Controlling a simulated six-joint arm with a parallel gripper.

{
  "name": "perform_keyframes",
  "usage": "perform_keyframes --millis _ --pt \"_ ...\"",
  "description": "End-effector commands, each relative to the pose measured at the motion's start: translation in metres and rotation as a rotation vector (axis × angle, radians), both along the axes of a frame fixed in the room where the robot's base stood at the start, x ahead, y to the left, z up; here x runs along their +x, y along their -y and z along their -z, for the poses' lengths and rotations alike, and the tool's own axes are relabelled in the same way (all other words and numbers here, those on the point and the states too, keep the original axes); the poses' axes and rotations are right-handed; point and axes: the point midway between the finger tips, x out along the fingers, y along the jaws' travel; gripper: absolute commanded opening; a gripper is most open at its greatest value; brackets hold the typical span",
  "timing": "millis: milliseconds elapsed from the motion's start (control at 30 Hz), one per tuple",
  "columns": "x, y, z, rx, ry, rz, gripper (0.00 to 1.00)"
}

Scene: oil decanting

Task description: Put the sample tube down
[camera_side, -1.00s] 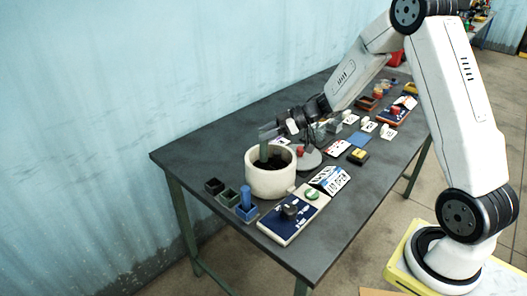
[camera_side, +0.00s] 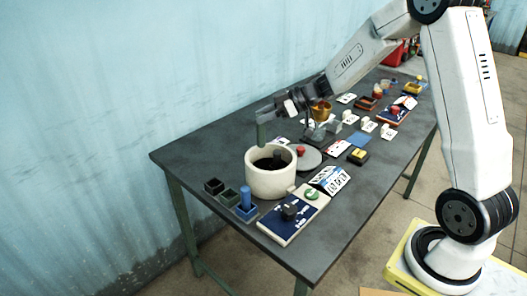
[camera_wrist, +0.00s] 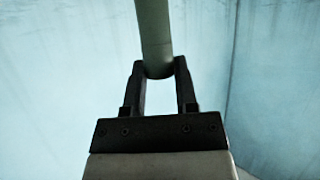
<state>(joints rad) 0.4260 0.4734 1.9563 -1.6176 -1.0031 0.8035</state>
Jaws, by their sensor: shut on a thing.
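The grey-green sample tube (camera_side: 261,132) hangs upright from my gripper (camera_side: 264,112), above the back left rim of the white round pot (camera_side: 269,186). In the wrist view the tube (camera_wrist: 153,35) is held between the two black fingers of my gripper (camera_wrist: 158,70), which are shut on it. The tube's lower end appears just above or behind the pot's rim; I cannot tell which. A rack at the table's left front has a black holder (camera_side: 214,186), a green holder (camera_side: 230,197) and a blue holder with a blue tube (camera_side: 246,197) in it. The green holder looks empty.
A blue panel with a black knob (camera_side: 289,212) and a green button (camera_side: 312,194) stand right of the pot. A grey round plate with a red knob (camera_side: 300,150) and a gold cup (camera_side: 321,110) are behind. The table's left back corner is clear.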

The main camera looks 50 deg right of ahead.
Motion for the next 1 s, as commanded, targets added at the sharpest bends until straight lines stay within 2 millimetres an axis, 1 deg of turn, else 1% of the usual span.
perform_keyframes --millis 33,333,600,700,833,1000 --pt "0.003 -0.011 0.002 0.001 -0.003 -0.006 0.0" --pt "0.019 -0.065 0.002 0.001 0.001 -0.007 0.0" --pt "0.026 -0.11 0.002 0.0 -0.003 -0.004 0.0" --pt "0.026 -0.108 0.018 0.001 -0.008 0.0 0.0" --pt "0.026 -0.108 0.035 0.002 -0.008 0.0 0.0" --pt "0.027 -0.108 0.049 0.002 -0.005 -0.001 0.0"
